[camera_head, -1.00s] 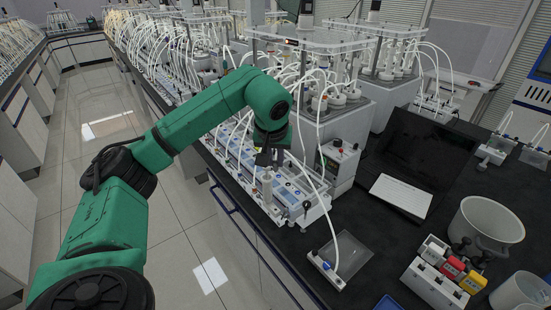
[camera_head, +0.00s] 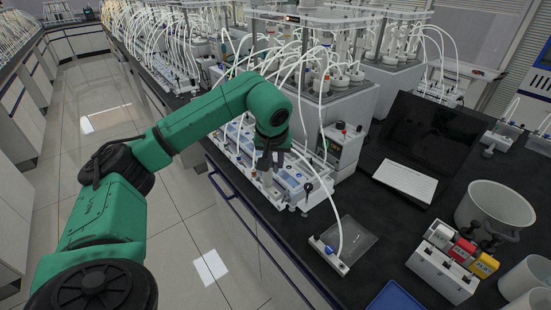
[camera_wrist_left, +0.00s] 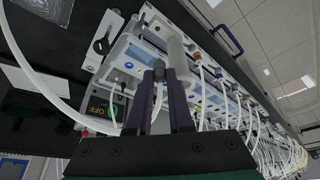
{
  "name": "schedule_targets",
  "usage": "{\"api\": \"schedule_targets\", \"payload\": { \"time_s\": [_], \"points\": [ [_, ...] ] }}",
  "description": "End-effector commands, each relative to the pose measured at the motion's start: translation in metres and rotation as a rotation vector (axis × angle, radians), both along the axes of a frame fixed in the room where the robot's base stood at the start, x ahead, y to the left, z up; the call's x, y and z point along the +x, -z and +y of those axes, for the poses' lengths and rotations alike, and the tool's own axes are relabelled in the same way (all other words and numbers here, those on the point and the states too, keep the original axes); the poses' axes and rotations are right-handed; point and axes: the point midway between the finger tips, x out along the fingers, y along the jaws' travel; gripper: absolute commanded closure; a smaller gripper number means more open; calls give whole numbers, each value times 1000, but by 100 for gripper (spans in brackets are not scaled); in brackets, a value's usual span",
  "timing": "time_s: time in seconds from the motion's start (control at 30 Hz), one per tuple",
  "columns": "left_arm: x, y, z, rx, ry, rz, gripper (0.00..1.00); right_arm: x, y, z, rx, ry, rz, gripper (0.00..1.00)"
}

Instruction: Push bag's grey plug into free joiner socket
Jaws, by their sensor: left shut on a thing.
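My left gripper (camera_head: 268,163) is over the front edge of a blue-and-white control unit (camera_head: 290,180) on the bench. Its two dark fingers are close together in the left wrist view (camera_wrist_left: 167,72), shut on the grey plug, which they mostly hide. A white tube end shows between the fingers. A pale grey cylinder (camera_wrist_left: 178,50) is just beyond the fingertips; I cannot tell whether it touches them. I cannot make out the free socket. My right gripper is not in view.
A laptop (camera_head: 405,178), a white pot (camera_head: 496,208) and a white rack with red and yellow parts (camera_head: 441,274) stand to the right. Reactors with many looping white tubes crowd the back.

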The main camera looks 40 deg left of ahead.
Motion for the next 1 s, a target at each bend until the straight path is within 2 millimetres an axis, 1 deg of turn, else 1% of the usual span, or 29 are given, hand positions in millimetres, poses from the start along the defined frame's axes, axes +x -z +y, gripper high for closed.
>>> {"api": "schedule_targets", "payload": {
  "time_s": [0.03, 0.8, 0.9, 1.0],
  "points": [
    [0, 7, 0, 1, 0, 0, 100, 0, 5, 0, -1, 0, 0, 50],
    [0, 64, -1, 0, -1, 0, 100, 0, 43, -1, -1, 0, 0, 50],
    [0, 68, -1, 0, -1, 0, 100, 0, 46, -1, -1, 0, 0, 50],
    [0, 68, -1, 0, -1, -1, 100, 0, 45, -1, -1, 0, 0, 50]
  ]
}}
